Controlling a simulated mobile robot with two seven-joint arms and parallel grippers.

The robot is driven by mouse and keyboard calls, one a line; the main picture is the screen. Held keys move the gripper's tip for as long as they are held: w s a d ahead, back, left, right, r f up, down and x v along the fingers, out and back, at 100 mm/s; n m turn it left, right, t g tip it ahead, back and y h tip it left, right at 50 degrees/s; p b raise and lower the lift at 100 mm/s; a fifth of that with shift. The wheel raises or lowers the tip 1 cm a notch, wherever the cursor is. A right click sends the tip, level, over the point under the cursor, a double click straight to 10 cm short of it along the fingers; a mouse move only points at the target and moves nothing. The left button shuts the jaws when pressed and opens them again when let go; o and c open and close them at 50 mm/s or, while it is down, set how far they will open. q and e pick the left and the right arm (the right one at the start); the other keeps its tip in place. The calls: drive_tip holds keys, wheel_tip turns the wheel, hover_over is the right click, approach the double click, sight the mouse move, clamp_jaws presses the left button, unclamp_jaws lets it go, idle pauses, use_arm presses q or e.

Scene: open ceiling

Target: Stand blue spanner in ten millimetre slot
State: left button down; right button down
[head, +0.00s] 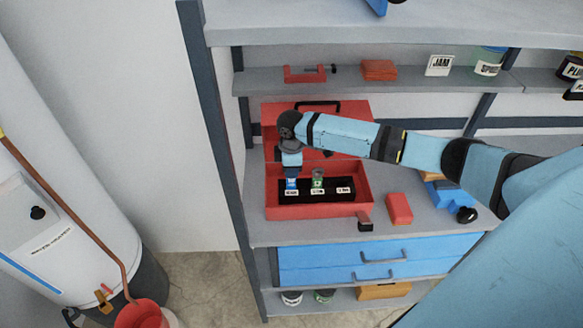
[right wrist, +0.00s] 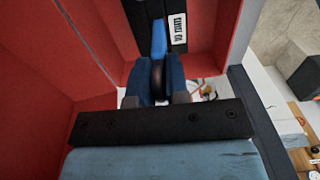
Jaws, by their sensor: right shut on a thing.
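The red toolbox (head: 368,200) stands open on the shelf's worktop. A black holder (head: 330,196) with white-labelled slots lies inside it. My right gripper (head: 291,168) points down over the left end of the holder and is shut on the blue spanner (head: 292,184). In the right wrist view the spanner (right wrist: 159,40) extends from between the fingers (right wrist: 159,85) towards the black holder, beside a white label (right wrist: 179,29) that I cannot read surely. Whether its end is inside a slot is unclear. A green tool (head: 318,180) stands in the middle of the holder. My left gripper is not in view.
A red block (head: 399,208) and a small dark-and-tan object (head: 365,222) lie right of the toolbox. A blue tool (head: 452,195) lies farther right. The raised lid (head: 340,118) stands behind my gripper. The upper shelf holds a red clamp (head: 305,74) and jars.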

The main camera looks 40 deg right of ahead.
drive_tip(key=shift+f, duration=0.4)
drive_tip(key=shift+f, duration=0.2)
drive_tip(key=shift+f+b, duration=0.3)
drive_tip(key=shift+f, duration=0.2)
drive_tip(key=c, duration=1)
unclamp_jaws()
drive_tip(key=shift+c, duration=0.2)
